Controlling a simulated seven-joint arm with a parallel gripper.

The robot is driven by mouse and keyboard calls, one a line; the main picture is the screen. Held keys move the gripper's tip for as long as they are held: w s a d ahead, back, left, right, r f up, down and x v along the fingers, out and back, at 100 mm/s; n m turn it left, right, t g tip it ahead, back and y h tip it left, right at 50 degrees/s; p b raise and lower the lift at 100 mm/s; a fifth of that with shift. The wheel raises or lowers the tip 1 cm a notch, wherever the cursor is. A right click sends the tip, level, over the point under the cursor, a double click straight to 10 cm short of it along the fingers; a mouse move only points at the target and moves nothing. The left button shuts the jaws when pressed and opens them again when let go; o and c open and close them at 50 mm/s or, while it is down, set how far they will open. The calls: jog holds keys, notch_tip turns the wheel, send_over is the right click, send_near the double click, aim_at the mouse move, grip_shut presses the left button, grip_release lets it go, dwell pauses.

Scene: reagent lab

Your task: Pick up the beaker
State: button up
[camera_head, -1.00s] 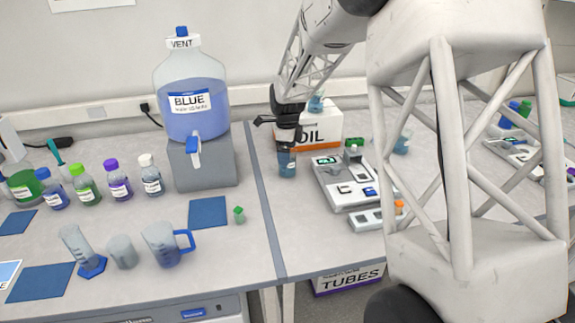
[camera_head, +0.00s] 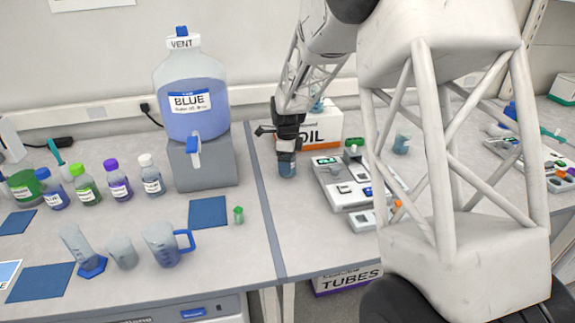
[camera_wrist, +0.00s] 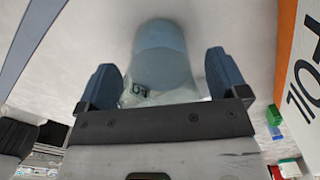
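A small clear beaker with blue liquid (camera_head: 287,170) stands upright on the bench, left of the white device. In the wrist view this beaker (camera_wrist: 162,52) is between the two blue fingers, with gaps seen on both sides. My gripper (camera_head: 287,150) is low over it, pointing down, and hides its upper part. In the wrist view my gripper (camera_wrist: 164,80) is open, its fingers apart on either side of the beaker. Other vessels stand front left: an empty-looking grey beaker (camera_head: 123,252) and a blue-handled jug (camera_head: 162,246).
The OIL box (camera_head: 322,125) stands close behind and right of the beaker. A white device (camera_head: 350,180) is to the right, with another blue beaker (camera_head: 402,143) beyond it. The BLUE carboy (camera_head: 190,95) on its grey stand (camera_head: 203,165) is to the left.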

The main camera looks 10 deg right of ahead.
jog(key=c, duration=0.9)
jog(key=shift+c, duration=0.2)
jog(key=shift+r, duration=0.1)
jog(key=shift+r, duration=0.75)
notch_tip(320, 180, up, 2)
jog(key=shift+r, duration=0.1)
jog(key=s, duration=1)
jog(key=s+r, duration=0.1)
jog(key=s, duration=0.5)
jog(key=shift+a, duration=0.1)
